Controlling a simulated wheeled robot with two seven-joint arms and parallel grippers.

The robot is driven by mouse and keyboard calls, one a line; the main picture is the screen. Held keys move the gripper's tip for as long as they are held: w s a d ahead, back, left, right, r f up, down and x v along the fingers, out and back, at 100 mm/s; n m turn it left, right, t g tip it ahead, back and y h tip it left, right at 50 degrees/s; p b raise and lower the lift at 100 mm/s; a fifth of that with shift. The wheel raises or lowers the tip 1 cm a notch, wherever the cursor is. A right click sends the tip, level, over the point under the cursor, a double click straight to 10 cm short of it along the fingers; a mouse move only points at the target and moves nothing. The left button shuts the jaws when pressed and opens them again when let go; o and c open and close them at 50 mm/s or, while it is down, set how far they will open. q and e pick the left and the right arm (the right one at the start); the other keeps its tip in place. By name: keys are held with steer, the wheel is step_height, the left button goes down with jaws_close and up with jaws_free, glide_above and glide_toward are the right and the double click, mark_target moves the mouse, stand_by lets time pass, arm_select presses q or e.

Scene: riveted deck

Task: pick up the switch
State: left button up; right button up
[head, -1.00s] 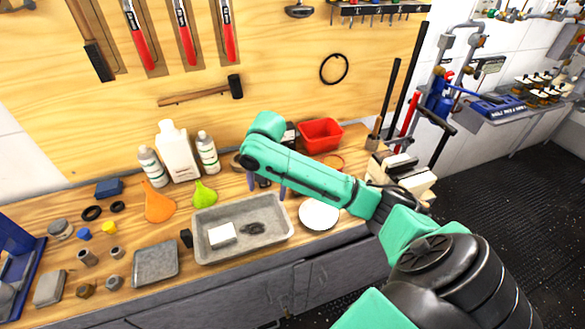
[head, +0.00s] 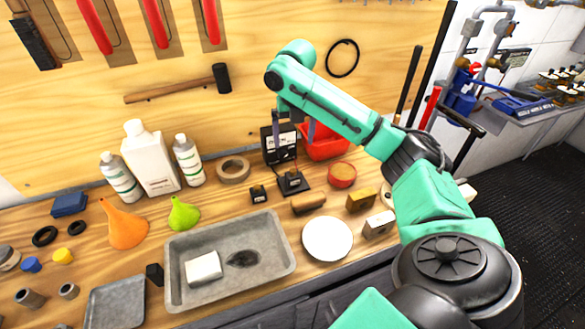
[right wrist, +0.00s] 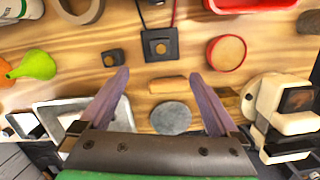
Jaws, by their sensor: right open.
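A black square device with a raised centre and red and black wires (head: 291,182) lies on the wooden bench and looks like the switch. It also shows in the right wrist view (right wrist: 160,45), just beyond the fingertips. A smaller black block with a brownish top (head: 258,194) sits to its left, also visible in the wrist view (right wrist: 112,58). I cannot tell for certain which is the switch. My right gripper (head: 294,133) is open and empty, above the bench with its fingers pointing down; its two fingers are spread in the wrist view (right wrist: 158,76). My left gripper is not in view.
A black meter (head: 284,154) stands behind the device. A red bin (head: 325,147), red round tin (head: 342,175), tape roll (head: 233,169), wooden-handled item (head: 308,203), white disc (head: 327,239) and grey tray (head: 180,291) surround it. White bottles (head: 150,160) stand left.

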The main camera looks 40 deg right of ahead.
mark_target(293, 170)
steer(key=f+p, duration=0.1)
steer(key=f, duration=0.3)
steer(key=w+f+p, duration=0.1)
steer(key=f, duration=0.4)
steer(key=d+f+p, duration=0.1)
steer(key=f+p, duration=0.1)
steer(key=f, duration=0.3)
steer(key=shift+w+f, duration=0.1)
steer(key=shift+w, duration=0.15)
steer(key=shift+w+d+f, duration=0.1)
steer(key=shift+f, duration=0.25)
jaws_close()
